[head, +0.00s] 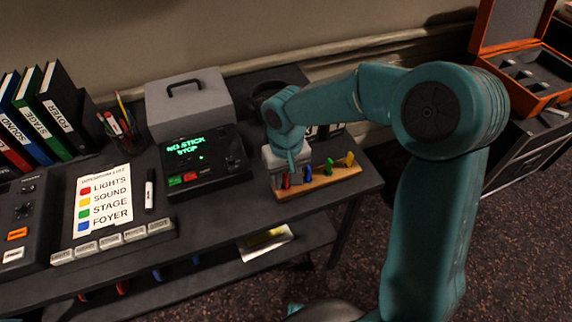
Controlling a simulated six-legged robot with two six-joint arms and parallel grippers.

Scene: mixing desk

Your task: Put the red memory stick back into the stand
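The red memory stick (286,181) shows as a small red piece at the left end of the wooden stand (318,182). Blue (308,174), green (329,166) and yellow (349,159) sticks stand upright in a row to its right. My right gripper (287,173) points down over the stand's left end, right at the red stick. It hides the stick's upper part and the slot behind. The fingers are too small and covered to tell whether they grip the stick or whether it is seated. My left gripper is not in view.
Left of the stand is a black player (205,163) whose green screen reads "NO STICK STOP". A grey case (188,108) stands behind it. A label list (103,200), a marker (150,190) and a pen cup (118,128) are further left. An open orange case (520,75) stands at far right.

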